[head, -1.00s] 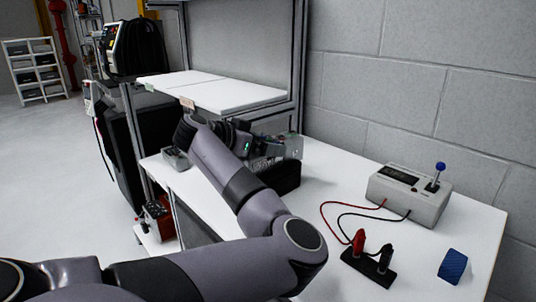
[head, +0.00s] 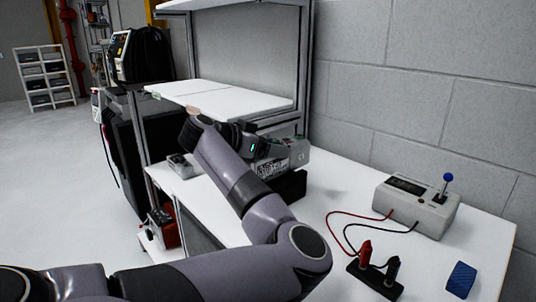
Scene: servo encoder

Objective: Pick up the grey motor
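A small grey metallic object (head: 180,166) lies on the left end of the white workbench (head: 330,185), left of my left arm's wrist; it may be the grey motor, but it is too small to tell. My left arm reaches in from the lower left and bends back over the bench. My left gripper (head: 268,148) is at its far end, in front of a grey box with a patterned face (head: 290,155). Its fingers cannot be made out, nor whether it holds anything. My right gripper is not in view.
A black box (head: 290,186) stands beside my forearm. On the right are a grey control box with a blue-knobbed lever (head: 417,205), red and black leads to a black terminal block (head: 375,280), and a blue object (head: 461,279). A white shelf (head: 225,100) hangs above the bench.

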